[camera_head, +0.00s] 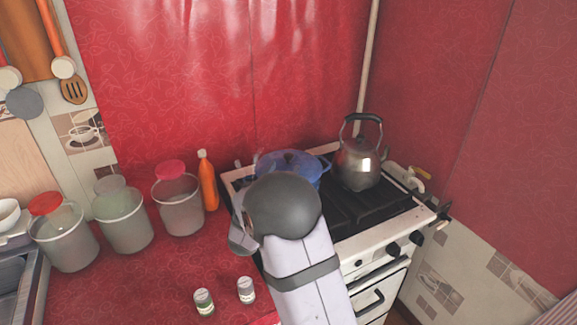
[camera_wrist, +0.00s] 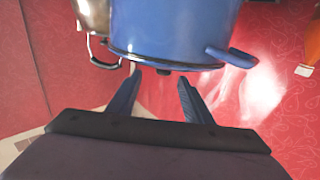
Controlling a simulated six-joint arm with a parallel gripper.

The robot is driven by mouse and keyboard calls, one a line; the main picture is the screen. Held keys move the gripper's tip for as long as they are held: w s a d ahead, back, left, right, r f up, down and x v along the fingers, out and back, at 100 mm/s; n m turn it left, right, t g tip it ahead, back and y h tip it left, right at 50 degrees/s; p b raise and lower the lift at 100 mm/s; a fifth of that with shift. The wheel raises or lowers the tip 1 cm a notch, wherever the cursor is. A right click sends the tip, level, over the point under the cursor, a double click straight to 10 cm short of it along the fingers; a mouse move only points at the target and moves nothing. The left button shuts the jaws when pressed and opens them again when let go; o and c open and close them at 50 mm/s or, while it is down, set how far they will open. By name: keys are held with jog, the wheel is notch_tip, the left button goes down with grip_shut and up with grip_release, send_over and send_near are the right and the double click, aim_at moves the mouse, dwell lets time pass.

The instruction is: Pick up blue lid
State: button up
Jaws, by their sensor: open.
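A blue pot (camera_head: 315,172) stands on the back left of the stove with its blue lid (camera_head: 288,157) on top, partly hidden by my arm. The wrist view is upside down and shows the pot (camera_wrist: 175,25) large at the top. The lid (camera_wrist: 150,62) is seen nearly edge-on there, with a small dark knob (camera_wrist: 163,72). My gripper (camera_wrist: 160,78) is open, its two fingers pointing at the lid, with the knob between the tips in the picture. I cannot tell whether they touch it. In the head view my arm hides the fingers.
A steel kettle (camera_head: 358,165) stands to the right of the pot on the stove (camera_head: 385,212). An orange bottle (camera_head: 208,185) and several jars stand to the left. Two small jars (camera_head: 204,302) (camera_head: 246,290) are at the front. A red wall is close behind.

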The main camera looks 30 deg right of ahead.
aim_at(287, 158)
jog(key=p+x, duration=0.1)
jog(key=x, duration=0.3)
jog(key=shift+w+a+r+p, duration=0.1)
jog(key=shift+w+a+p, duration=0.15)
jog(key=shift+p, duration=0.15)
jog(key=shift+w+d, duration=0.35)
jog(key=shift+d, duration=0.05)
jog(key=shift+c, duration=0.3)
grip_shut()
